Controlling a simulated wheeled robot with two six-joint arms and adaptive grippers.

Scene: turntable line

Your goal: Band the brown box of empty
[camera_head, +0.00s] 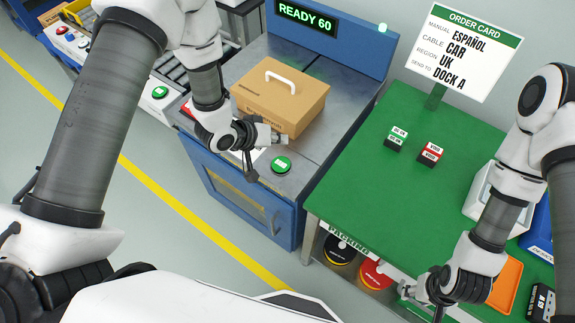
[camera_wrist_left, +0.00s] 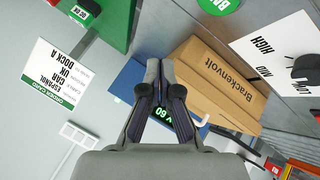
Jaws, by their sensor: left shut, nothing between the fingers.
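The brown box (camera_head: 280,95) sits closed on the grey top of the blue machine (camera_head: 325,75), with a white handle on its lid. In the left wrist view the box (camera_wrist_left: 215,75) reads "Brackenvolt". The machine's display (camera_head: 307,20) reads "READY 60". A green button (camera_head: 281,164) is on the front right of the machine top; it shows partly, with "BA", in the left wrist view (camera_wrist_left: 217,5). My left gripper (camera_head: 280,139) is shut and empty, in front of the box and above the panel near the button. My right gripper (camera_head: 406,290) is at the green table's front edge; its jaws are unclear.
A dial plate (camera_wrist_left: 285,50) reads LOW, MID, HIGH. The green table (camera_head: 400,190) carries two small label blocks (camera_head: 396,138) (camera_head: 431,153) and an order card (camera_head: 463,52). An orange tray (camera_head: 505,285) lies at right. A roller conveyor (camera_head: 175,70) is left of the machine.

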